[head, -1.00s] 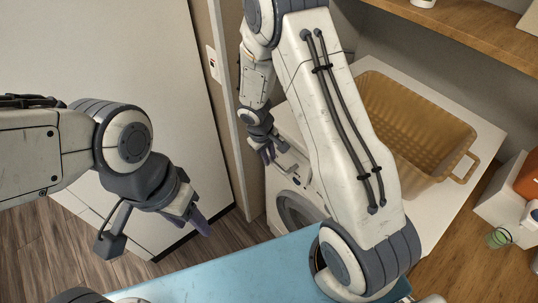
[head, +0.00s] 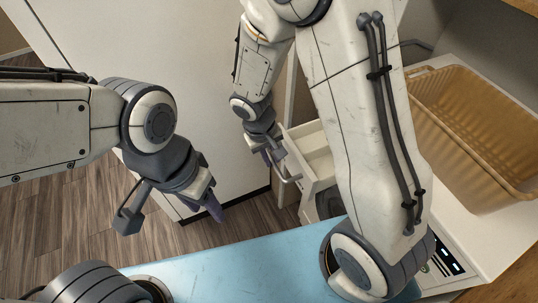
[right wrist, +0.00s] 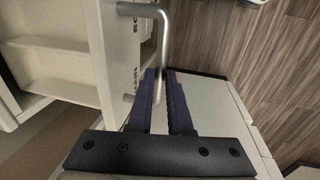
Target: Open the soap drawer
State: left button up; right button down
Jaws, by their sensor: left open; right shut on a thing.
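The soap drawer (head: 312,150) is a white open-topped tray with compartments, standing pulled out from the front of the white washing machine (head: 440,255). Its inside also shows in the right wrist view (right wrist: 60,55). The grey bar handle (head: 287,172) is on the drawer's front. My right gripper (head: 270,157) is at this handle, and in the right wrist view its purple fingers (right wrist: 165,100) are shut on the bar (right wrist: 160,45). My left gripper (head: 214,206) is open and empty, away from the drawer at the left. My right arm hides part of the machine.
A tan plastic basket (head: 475,135) stands on top of the machine. A large pale panel (head: 150,60) rises behind the arms. Wood floor (head: 60,225) shows at the lower left, with free room around my left gripper.

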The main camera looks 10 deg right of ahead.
jog(key=shift+a, duration=0.1)
jog(key=c, duration=0.8)
grip_release()
jog(key=shift+c, duration=0.2)
notch_tip(320, 180, up, 10)
jog(key=a, duration=0.2)
jog(key=shift+s+r, duration=0.15)
jog(key=shift+s, duration=0.05)
